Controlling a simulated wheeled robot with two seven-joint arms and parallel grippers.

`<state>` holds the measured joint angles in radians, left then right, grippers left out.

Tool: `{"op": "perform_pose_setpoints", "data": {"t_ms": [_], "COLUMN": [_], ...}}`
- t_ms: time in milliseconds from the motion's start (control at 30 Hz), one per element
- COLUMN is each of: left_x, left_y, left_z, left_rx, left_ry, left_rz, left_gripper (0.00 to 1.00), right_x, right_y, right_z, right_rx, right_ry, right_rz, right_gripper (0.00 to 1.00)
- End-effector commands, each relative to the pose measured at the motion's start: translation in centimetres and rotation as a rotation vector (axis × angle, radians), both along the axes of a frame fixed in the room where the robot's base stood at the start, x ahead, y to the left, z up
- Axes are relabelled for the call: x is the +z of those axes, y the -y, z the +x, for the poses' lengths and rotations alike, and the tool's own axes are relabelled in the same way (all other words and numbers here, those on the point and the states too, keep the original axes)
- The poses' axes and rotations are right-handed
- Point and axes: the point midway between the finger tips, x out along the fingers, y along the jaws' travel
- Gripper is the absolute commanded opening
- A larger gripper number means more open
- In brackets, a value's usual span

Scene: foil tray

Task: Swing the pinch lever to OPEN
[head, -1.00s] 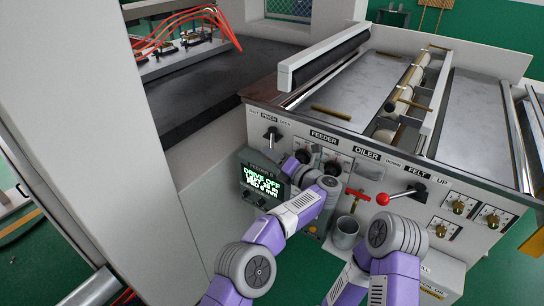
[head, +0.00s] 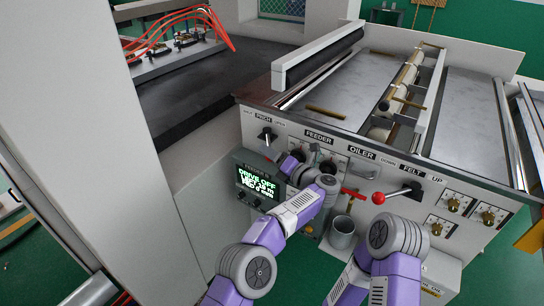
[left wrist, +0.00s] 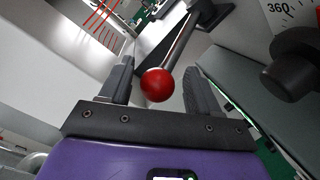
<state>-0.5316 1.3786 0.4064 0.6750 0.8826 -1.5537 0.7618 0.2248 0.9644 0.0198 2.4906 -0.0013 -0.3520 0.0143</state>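The pinch lever (head: 267,135) is on the machine's front panel, under the PINCH label with OPEN at its right. In the left wrist view a red ball knob (left wrist: 157,85) on a silver rod lies between my left gripper's (left wrist: 158,68) two spread fingers, with gaps on both sides. In the head view that gripper (head: 281,158) is at the panel just below the lever, partly hidden by my arm. My right gripper is out of view.
A display (head: 257,183) reading DRIVE OFF sits just below the lever. Feeder dials are right of it; a dark knob (left wrist: 294,65) shows close in the wrist view. Farther right are a red valve handle (head: 354,194), a metal cup (head: 342,235) and the red-knobbed felt lever (head: 379,198).

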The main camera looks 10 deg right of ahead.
Motion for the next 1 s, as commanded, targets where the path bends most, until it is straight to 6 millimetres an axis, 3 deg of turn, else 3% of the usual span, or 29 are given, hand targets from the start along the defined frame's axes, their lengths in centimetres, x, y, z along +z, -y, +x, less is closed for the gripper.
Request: {"op": "perform_pose_setpoints", "data": {"t_ms": [267, 700, 1000], "left_x": [0.0, 0.1, 0.0], "left_y": [0.5, 4.5, 4.8], "left_z": [-0.5, -5.5, -6.0], "left_rx": [-0.001, -0.002, 0.000], "left_ry": [-0.002, 0.000, 0.000], "left_rz": [0.000, 0.001, 0.000], "left_gripper": [0.62, 0.62, 0.62], "right_x": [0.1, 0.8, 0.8], "right_y": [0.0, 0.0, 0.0], "right_z": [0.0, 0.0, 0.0], "right_rx": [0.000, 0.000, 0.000], "right_ry": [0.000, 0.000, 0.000], "right_rz": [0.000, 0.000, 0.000], "right_gripper": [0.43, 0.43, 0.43]}}
